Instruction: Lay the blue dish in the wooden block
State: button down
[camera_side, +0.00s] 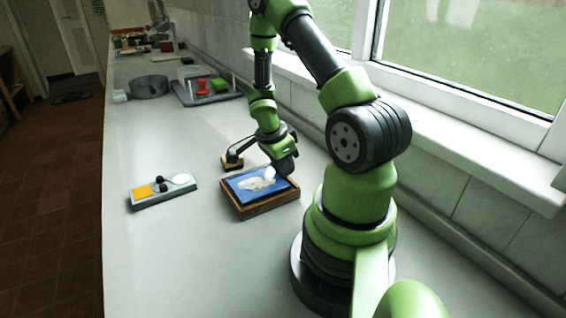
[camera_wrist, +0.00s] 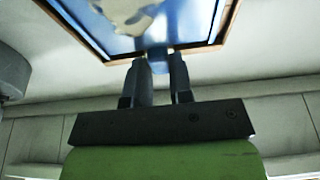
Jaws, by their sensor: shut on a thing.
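The blue dish (camera_side: 246,184) is rectangular, with white patches on its face. In the side view it lies within the outline of the brown wooden block (camera_side: 258,210), whose rim shows around it. I cannot tell whether it rests fully on the bottom. My gripper (camera_side: 285,172) is at the block's far right edge, with its fingertips partly hidden. In the wrist view, my gripper (camera_wrist: 160,62) is shut on a small blue part at the edge of the blue dish (camera_wrist: 150,30). The wooden rim (camera_wrist: 82,35) borders the blue there too.
A grey tray (camera_side: 163,199) with a yellow square, a black knob and a white round piece lies to the left. A small tan block (camera_side: 232,165) sits just behind the wooden block. A grey pot (camera_side: 149,87) stands farther back. The counter front left is clear.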

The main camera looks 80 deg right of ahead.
jog(key=c, duration=0.9)
grip_release()
jog(key=w+a+r+n+t, duration=0.1)
jog(key=w+a+r+n, duration=0.2)
jog(key=r, duration=0.6)
jog(key=w+a+r+n+t, duration=0.1)
jog(key=a+r+n+t, duration=0.15)
jog(key=a+r, duration=0.4)
jog(key=s+a+r+n+t+y, duration=0.1)
jog(key=s+a+r+n+t, duration=0.1)
jog(key=a+r+n, duration=0.2)
jog(key=s+a+r+n+t+y, duration=0.2)
jog(key=a+r+n, duration=0.2)
jog(key=n, duration=0.3)
jog(key=s+a+r+n+t+y, duration=0.1)
jog(key=s+a+r+n+t, duration=0.1)
jog(key=a+r+n, duration=0.2)
jog(key=shift+a+n, duration=1.05)
jog(key=shift+a, duration=0.3)
